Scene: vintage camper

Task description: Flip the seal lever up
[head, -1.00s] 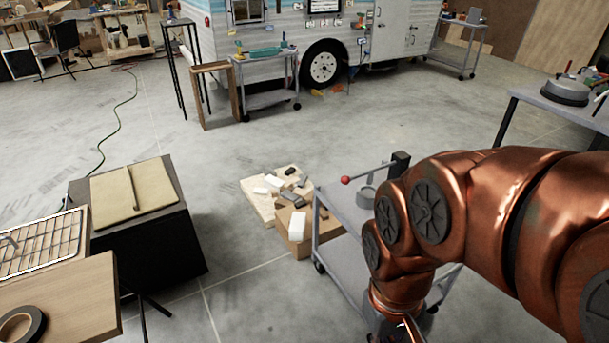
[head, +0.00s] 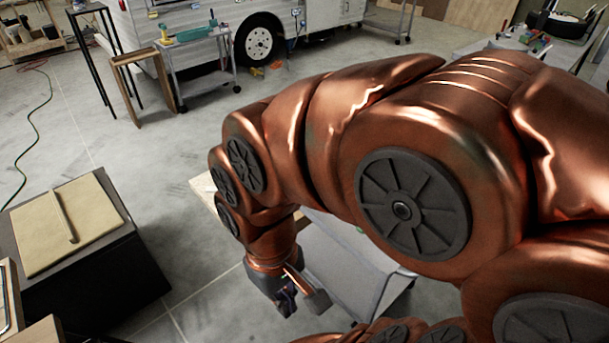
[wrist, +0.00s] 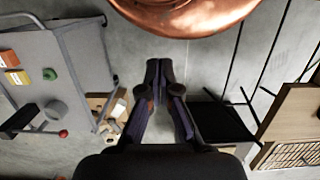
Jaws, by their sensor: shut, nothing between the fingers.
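The lever is a thin rod ending in a red ball knob (wrist: 63,134), at the lower left of the wrist view. It reaches from a black post (wrist: 19,120) on a grey cart (wrist: 75,55), beside a grey round piece (wrist: 55,110). In the head view my arm hides the lever, and only part of the cart (head: 345,270) shows. My gripper (wrist: 160,66) is shut and empty, pointing down over the floor in the wrist view, apart from the knob and to its right. The gripper also shows low in the head view (head: 287,300).
Orange and yellow boxes (wrist: 14,77) and a green round item (wrist: 50,74) sit on the cart. A cardboard box (wrist: 100,103) with small items stands beside it. A black box stand (head: 95,260) is at left. Open floor (head: 180,215) lies between.

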